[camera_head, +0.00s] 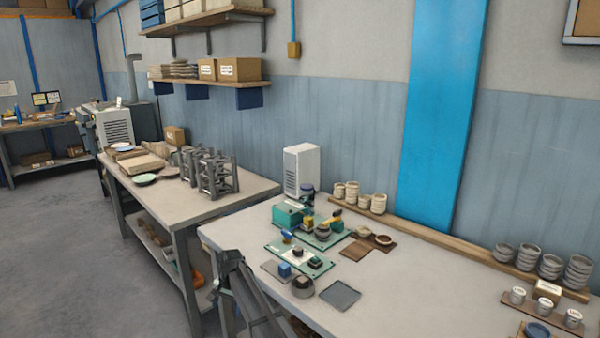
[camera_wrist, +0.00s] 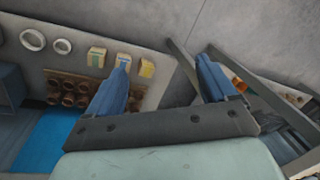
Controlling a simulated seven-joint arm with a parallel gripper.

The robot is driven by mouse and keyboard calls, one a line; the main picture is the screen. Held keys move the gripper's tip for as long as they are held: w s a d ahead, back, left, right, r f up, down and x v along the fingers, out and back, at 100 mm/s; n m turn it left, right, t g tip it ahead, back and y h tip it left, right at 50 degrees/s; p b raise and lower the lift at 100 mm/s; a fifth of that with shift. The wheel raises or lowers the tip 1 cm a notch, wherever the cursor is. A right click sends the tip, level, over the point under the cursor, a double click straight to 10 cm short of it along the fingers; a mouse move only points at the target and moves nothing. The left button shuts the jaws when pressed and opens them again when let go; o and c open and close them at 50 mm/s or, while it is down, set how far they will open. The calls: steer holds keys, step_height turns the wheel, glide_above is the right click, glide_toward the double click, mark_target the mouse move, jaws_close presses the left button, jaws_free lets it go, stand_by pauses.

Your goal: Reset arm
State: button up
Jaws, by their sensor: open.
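My gripper (camera_wrist: 163,62) shows in the wrist view with its two blue fingers spread wide apart. Nothing is between them; bare grey surface shows in the gap. The fingers touch nothing that I can see. In the head view I cannot make out the gripper for sure. Dark grey metal racks (camera_head: 210,172) stand on the left table, with a pale green plate (camera_head: 145,179) lying in front of them.
The near table (camera_head: 420,285) holds a green box (camera_head: 288,214), a dark square tile (camera_head: 340,294), stacked bowls (camera_head: 378,203) and small white cups (camera_head: 548,306). Its middle is clear. A dark metal frame (camera_head: 245,290) rises at its front left edge. A white unit (camera_head: 301,170) stands behind.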

steer(key=s+d+f+n+g+h, duration=0.1)
steer(key=s+d+f+g, duration=0.1)
steer(key=s+d+f, duration=1.1)
steer(key=s+d+f+g+h, duration=0.1)
steer(key=s+d+f, duration=0.95)
steer(key=f, duration=0.45)
steer(key=s+d+f+g, duration=0.1)
steer(key=s+d, duration=0.5)
steer(key=s, duration=0.5)
steer(key=s+d+f+n+g, duration=0.1)
steer(key=s+d+g, duration=0.1)
steer(key=s+d, duration=0.4)
steer(key=s+d+f+g, duration=0.1)
steer(key=s+d, duration=0.5)
steer(key=s, duration=1)
steer(key=shift+d+f+n, duration=0.2)
steer(key=shift+d+n, duration=0.1)
steer(key=shift+n, duration=0.1)
